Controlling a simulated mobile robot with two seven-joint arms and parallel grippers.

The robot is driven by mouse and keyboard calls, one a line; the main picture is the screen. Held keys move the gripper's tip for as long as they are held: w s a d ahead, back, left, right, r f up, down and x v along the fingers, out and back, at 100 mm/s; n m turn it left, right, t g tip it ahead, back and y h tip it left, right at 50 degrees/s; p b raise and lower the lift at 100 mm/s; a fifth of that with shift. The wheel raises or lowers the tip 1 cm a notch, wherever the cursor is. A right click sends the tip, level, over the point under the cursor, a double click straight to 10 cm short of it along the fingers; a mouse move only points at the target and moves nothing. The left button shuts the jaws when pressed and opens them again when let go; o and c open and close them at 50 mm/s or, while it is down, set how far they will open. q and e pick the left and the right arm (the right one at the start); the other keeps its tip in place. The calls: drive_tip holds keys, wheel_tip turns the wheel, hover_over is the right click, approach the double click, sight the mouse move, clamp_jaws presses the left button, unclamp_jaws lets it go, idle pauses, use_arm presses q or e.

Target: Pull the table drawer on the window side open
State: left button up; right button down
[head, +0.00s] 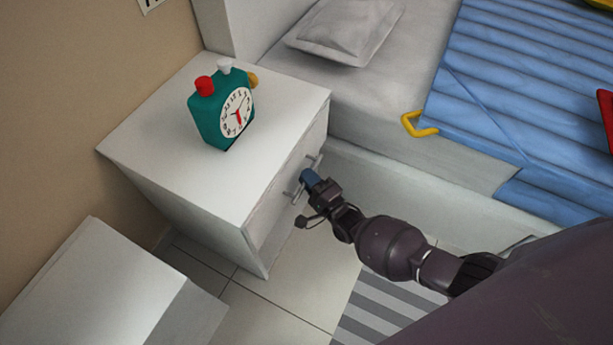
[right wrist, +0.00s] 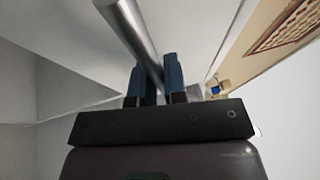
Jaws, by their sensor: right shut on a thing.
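A white bedside table (head: 205,165) stands against the beige wall, left of the bed. Its front carries a metal bar handle (head: 297,190), and the drawer front (head: 280,205) looks flush with the cabinet. My right gripper (head: 308,177) is at this handle, with its blue fingers shut around the bar. In the right wrist view the metal bar (right wrist: 135,38) passes between the two blue fingers (right wrist: 159,80). The gripper hides the middle of the handle in the head view. My left gripper is not in view.
A teal alarm clock (head: 222,108) stands on the table top. The bed with a blue cover (head: 500,90) and a pillow (head: 345,28) is to the right. Another white cabinet (head: 105,295) is at lower left. Tiled floor (head: 295,285) and a striped rug (head: 385,310) lie before the drawer.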

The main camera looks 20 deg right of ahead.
drive_tip(key=s+d, duration=1.4)
drive_tip(key=s, duration=0.4)
drive_tip(key=shift+s, duration=0.15)
drive_tip(key=c, duration=1.2)
unclamp_jaws()
drive_tip(key=shift+d, duration=0.1)
drive_tip(key=v, duration=1)
drive_tip(key=shift+s+d, duration=0.1)
drive_tip(key=shift+s, duration=0.3)
